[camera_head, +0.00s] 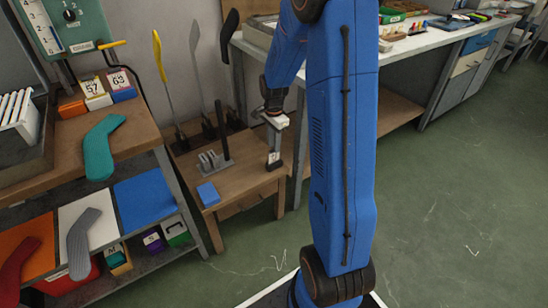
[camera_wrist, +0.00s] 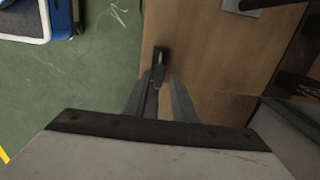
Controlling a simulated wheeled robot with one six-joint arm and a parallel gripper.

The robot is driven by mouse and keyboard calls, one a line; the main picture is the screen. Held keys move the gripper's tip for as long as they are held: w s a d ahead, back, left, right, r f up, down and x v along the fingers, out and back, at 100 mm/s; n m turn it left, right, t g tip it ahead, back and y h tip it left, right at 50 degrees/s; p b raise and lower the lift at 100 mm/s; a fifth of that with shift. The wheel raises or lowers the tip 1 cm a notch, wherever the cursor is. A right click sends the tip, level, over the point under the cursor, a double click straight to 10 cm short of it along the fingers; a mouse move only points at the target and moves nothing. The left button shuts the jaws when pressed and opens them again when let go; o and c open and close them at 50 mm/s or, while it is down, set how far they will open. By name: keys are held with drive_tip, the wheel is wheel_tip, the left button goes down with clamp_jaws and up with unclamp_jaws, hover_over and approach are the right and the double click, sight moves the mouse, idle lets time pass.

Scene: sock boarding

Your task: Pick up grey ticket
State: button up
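My gripper (camera_head: 273,142) points down over the right part of the low wooden table in the head view. In the wrist view my gripper (camera_wrist: 165,82) shows two grey fingers with a gap between them. A small dark upright piece with a greyish lower part (camera_wrist: 159,58) stands just beyond the fingertips, in line with the gap. In the head view a small dark piece with a white mark (camera_head: 274,160) is at the fingertips. I cannot tell whether this is the grey ticket. No grey ticket can be made out clearly.
The low wooden table (camera_head: 238,186) bears a grey slotted rack (camera_head: 211,163), a dark post (camera_head: 224,132) and a blue pad (camera_head: 207,194). Tall sock-shaped boards stand behind. A bench with a teal sock (camera_head: 100,148) is at left. Green floor (camera_head: 440,200) is free at right.

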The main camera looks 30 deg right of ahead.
sight(274, 158)
drive_tip(key=shift+s+f, duration=0.1)
drive_tip(key=shift+f, duration=2.2)
clamp_jaws()
drive_tip(key=c, duration=0.6)
unclamp_jaws()
drive_tip(key=shift+r, duration=0.1)
